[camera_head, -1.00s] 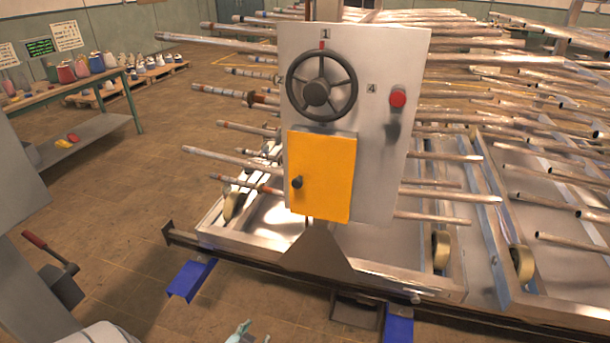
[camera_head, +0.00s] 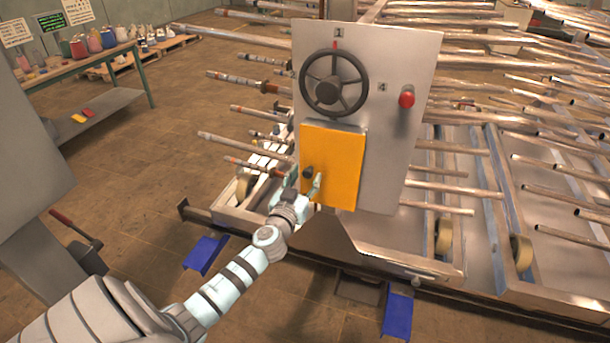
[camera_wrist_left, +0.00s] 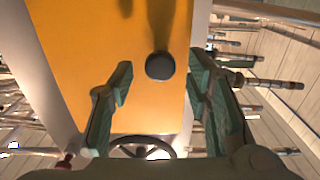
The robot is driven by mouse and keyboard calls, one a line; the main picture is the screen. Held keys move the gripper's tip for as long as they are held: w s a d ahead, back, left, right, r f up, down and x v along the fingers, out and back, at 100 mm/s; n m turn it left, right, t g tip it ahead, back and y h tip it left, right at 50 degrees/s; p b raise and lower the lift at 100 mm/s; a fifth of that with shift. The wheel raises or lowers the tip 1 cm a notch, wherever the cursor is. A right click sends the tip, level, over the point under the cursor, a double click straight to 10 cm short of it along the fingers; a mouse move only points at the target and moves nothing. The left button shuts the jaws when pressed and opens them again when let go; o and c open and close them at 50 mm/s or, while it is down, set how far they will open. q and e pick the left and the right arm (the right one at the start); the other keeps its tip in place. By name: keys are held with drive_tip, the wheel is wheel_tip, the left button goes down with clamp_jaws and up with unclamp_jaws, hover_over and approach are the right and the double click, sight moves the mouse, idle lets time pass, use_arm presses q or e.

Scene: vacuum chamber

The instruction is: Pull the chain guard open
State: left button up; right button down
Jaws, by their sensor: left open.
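The chain guard is a yellow panel (camera_head: 341,165) on the lower part of the grey control panel, and it looks flat against it. Its dark round knob (camera_head: 308,172) is near the panel's left edge. My left gripper (camera_head: 305,179) is open, with its fingers at either side of the knob in the head view. In the left wrist view the yellow panel (camera_wrist_left: 90,60) fills much of the picture, and the knob (camera_wrist_left: 160,66) lies between and just beyond the open fingertips (camera_wrist_left: 158,76). I cannot tell whether they touch it. My right gripper is not in view.
Above the guard are a dark handwheel (camera_head: 334,84) and a red button (camera_head: 407,97). Metal tubes stick out on both sides of the grey panel (camera_head: 385,150). Blue brackets (camera_head: 206,254) stand on the floor below.

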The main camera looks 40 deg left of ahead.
use_arm(q)
drive_tip(key=shift+w, duration=0.2)
drive_tip(key=shift+a, duration=0.1)
drive_tip(key=shift+c, duration=0.6)
clamp_jaws()
